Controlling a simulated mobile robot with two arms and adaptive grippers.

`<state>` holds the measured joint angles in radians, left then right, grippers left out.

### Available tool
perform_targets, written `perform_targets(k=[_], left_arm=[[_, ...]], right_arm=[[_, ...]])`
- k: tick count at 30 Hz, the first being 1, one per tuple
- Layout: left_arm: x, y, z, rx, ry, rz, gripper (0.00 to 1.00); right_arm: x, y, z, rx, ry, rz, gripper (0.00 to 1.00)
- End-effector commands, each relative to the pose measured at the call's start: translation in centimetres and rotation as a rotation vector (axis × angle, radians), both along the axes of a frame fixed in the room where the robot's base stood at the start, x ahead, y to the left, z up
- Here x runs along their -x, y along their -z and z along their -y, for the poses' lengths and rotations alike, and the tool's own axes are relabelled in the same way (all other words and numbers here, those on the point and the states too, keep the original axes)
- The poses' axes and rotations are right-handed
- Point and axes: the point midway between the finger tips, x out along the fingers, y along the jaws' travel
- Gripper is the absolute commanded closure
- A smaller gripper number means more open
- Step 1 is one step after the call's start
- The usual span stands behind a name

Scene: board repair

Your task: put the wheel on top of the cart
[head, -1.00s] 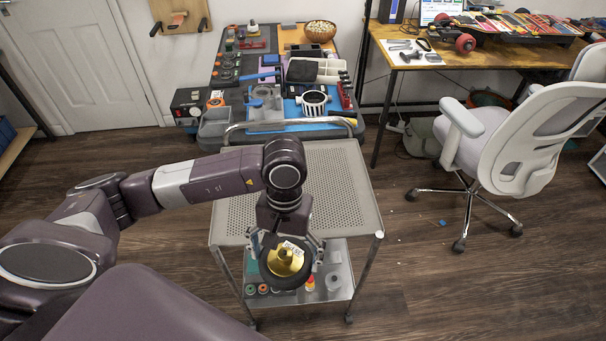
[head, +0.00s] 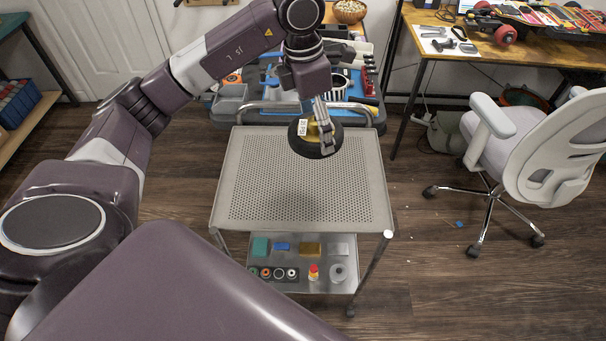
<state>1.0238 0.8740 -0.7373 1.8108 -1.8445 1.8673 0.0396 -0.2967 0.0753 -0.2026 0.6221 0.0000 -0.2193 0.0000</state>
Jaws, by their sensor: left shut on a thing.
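The wheel (head: 301,146) is black with a yellow hub and a white label. My left gripper (head: 322,139) is shut on it and holds it above the far part of the cart's top. The gripper covers part of the hub. The cart (head: 245,180) has a grey perforated top that is otherwise empty, with a soft shadow on its middle. The wheel seems to be in the air, apart from the top. My right gripper is not in view.
The cart's lower shelf (head: 340,252) holds several small parts. A cluttered workbench (head: 228,108) stands just behind the cart's handle. A white office chair (head: 490,150) and a wooden desk (head: 480,55) are at the right. The floor between cart and chair is mostly clear.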

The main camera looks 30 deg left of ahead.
Motion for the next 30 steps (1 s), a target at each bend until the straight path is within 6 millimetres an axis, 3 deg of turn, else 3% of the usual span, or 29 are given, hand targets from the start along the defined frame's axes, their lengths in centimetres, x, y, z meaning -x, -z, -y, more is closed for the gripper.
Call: perform_targets(k=[5,15,21,30], left_arm=[[-0.2,0.8,-0.2,0.0,-0.06,-0.004,0.48],[-0.1,9.6,-0.1,0.001,-0.06,-0.008,0.48],[-0.2,13.8,-0.2,0.0,-0.058,-0.003,0.48],[-0.2,16.3,-0.1,0.001,-0.057,-0.002,0.48]], right_arm=[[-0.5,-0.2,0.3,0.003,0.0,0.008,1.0],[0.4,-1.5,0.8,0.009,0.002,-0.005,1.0],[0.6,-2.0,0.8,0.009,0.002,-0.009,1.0],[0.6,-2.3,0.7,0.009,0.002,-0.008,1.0]])
